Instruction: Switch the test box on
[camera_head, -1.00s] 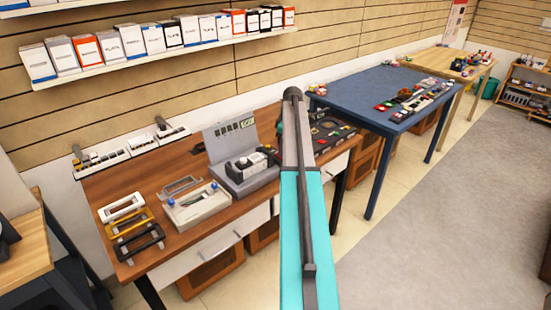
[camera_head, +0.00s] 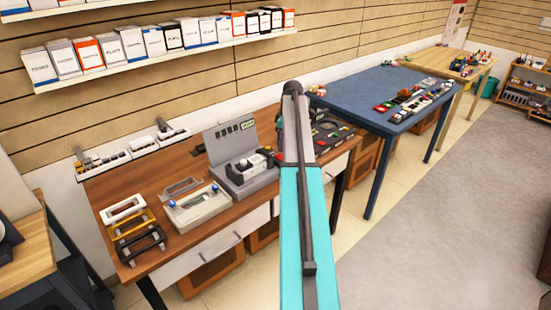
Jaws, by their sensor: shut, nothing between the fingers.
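A grey box with a raised back panel (camera_head: 232,140), probably the test box, stands on the brown wooden table. The panel carries dark markings and a small green patch. A white and black part (camera_head: 246,166) sits on the box's top. My gripper (camera_head: 267,154) shows as a small dark shape at the box's right side, mostly hidden behind my teal and grey arm. It looks shut and empty. I cannot tell whether it touches the box. No switch can be made out at this size.
A pale box with blue knobs (camera_head: 199,207) stands left of the grey box. White, yellow and black frames (camera_head: 133,231) lie farther left. A black tray (camera_head: 330,136) is partly behind my arm. A blue table (camera_head: 365,97) stands to the right; the grey floor (camera_head: 450,220) is clear.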

